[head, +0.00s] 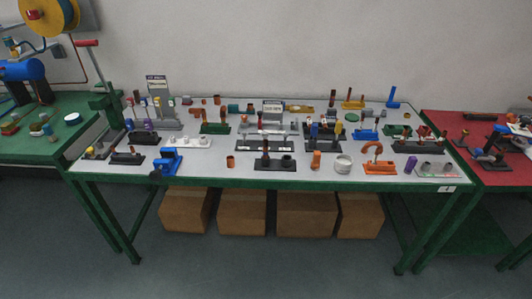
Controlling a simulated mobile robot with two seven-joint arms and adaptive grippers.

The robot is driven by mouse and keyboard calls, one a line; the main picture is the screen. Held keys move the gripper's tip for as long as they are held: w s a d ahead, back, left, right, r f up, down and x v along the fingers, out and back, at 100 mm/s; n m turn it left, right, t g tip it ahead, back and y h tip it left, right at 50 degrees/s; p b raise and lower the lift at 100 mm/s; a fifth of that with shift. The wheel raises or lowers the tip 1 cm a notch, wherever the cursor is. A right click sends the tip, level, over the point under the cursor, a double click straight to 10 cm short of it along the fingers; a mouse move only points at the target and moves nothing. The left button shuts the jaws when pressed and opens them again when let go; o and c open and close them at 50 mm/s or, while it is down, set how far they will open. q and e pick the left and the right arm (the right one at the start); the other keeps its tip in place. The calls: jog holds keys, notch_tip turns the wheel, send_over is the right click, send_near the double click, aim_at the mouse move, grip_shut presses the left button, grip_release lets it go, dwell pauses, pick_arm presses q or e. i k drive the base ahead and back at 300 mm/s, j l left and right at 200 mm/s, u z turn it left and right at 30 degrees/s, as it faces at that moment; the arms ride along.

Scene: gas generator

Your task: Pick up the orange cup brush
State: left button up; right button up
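Several orange parts stand on the long white-topped table (210,163), and I cannot tell for certain which one is the cup brush. A short orange-brown cylinder (230,161) stands near the front edge, left of the middle. A taller orange piece (316,160) stands upright near the front edge, right of the middle. An orange hooked part on an orange base (379,167) sits further right. Smaller orange-brown pieces (196,112) lie toward the back left. Neither of my grippers shows in the head view.
A white ring-shaped cup (343,163) stands right of the taller orange piece. A black stand (274,163) and a blue part (167,160) sit along the front. Cardboard boxes (242,213) stand below. Green and red tables (492,176) flank it. The floor in front is clear.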

aim_at(315, 165)
jog(key=u, duration=0.55)
jog(key=i+l+u, duration=0.1)
jog(key=l+u, duration=0.75)
jog(key=l, duration=0.15)
jog(key=l+u, duration=0.3)
jog(key=l, duration=0.8)
